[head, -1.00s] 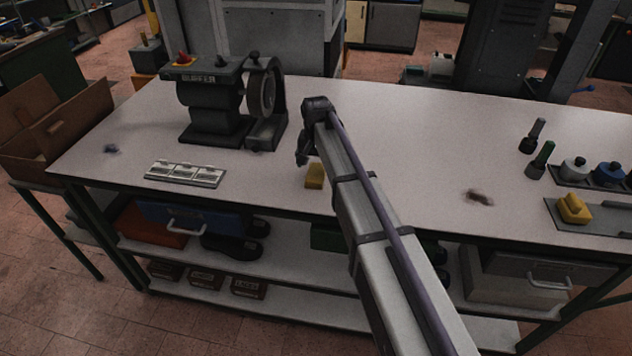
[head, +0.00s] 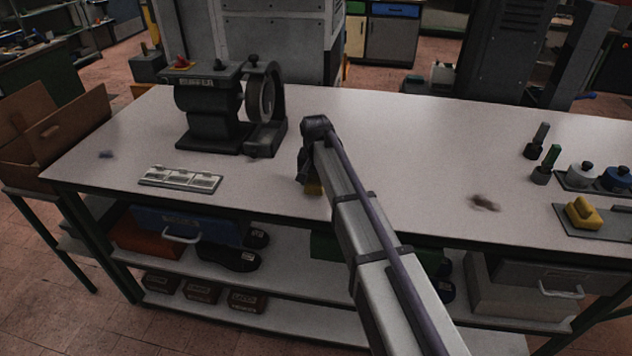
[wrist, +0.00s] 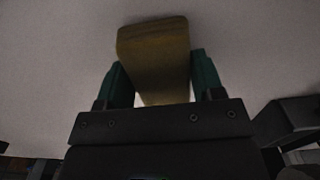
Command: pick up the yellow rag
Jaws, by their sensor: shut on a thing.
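The yellow rag (head: 314,189) looks like a small folded, block-shaped piece near the front edge of the workbench, mostly hidden by my gripper in the head view. In the wrist view the rag (wrist: 155,55) is a dull yellow-brown slab between two green fingers. My gripper (wrist: 160,80) is shut on it, with one finger on each side. In the head view my gripper (head: 311,182) is directly over the rag, low at the bench top. I cannot tell whether the rag still touches the bench.
A dark buffer machine (head: 213,110) stands left of my arm on the bench (head: 400,150). A plate with labelled parts (head: 181,179) lies at the front left. A tray (head: 605,228) with another yellow object (head: 583,212) is at the right, near bottles.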

